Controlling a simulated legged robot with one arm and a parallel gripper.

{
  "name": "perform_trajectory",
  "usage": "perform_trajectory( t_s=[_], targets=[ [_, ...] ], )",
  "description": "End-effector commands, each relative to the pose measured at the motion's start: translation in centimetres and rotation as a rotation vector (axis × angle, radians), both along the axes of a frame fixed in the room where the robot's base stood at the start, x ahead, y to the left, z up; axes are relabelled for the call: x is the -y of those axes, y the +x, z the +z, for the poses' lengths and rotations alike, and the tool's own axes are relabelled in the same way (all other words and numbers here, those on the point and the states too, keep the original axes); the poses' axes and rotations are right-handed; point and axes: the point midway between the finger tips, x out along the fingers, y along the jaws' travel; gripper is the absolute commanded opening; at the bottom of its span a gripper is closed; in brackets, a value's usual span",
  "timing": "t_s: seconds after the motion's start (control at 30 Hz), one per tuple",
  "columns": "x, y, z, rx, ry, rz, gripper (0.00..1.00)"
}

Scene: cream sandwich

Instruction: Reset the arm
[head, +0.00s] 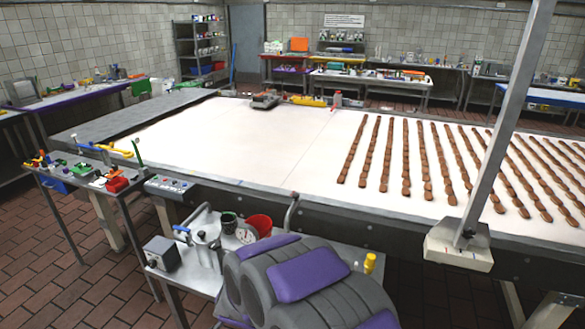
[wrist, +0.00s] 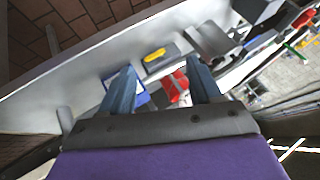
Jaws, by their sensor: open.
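My gripper (wrist: 162,80) shows in the wrist view with its two blue-grey fingers spread apart. It is open, and nothing is held between the fingers. Beyond the fingertips are a red object (wrist: 178,88) and a yellow object (wrist: 154,55); I cannot tell whether these are near or far. In the head view my own arm (head: 310,275), grey with purple panels, is low at the bottom centre. I cannot make out the fingers there.
A long pale conveyor (head: 240,140) with rows of brown biscuits (head: 408,160) lies ahead. A small metal cart (head: 195,282) with a red cup (head: 260,224) stands close by. A slanted post carries a white box (head: 458,247) at right. Brick floor (head: 40,270) is open at left.

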Motion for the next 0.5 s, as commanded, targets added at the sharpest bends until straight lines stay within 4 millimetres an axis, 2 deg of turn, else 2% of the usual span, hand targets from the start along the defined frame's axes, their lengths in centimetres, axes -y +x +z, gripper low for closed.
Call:
perform_trajectory(
  t_s=[0.03, 0.27, 0.5],
  targets=[
    [0.8, -0.4, 1.7, -0.016, 0.011, 0.025, 0.63],
    [4.7, -5.0, 6.5, -0.142, 0.002, 0.180, 0.63],
    [10.6, -11.5, 10.5, -0.272, -0.061, 0.313, 0.63]
  ],
)
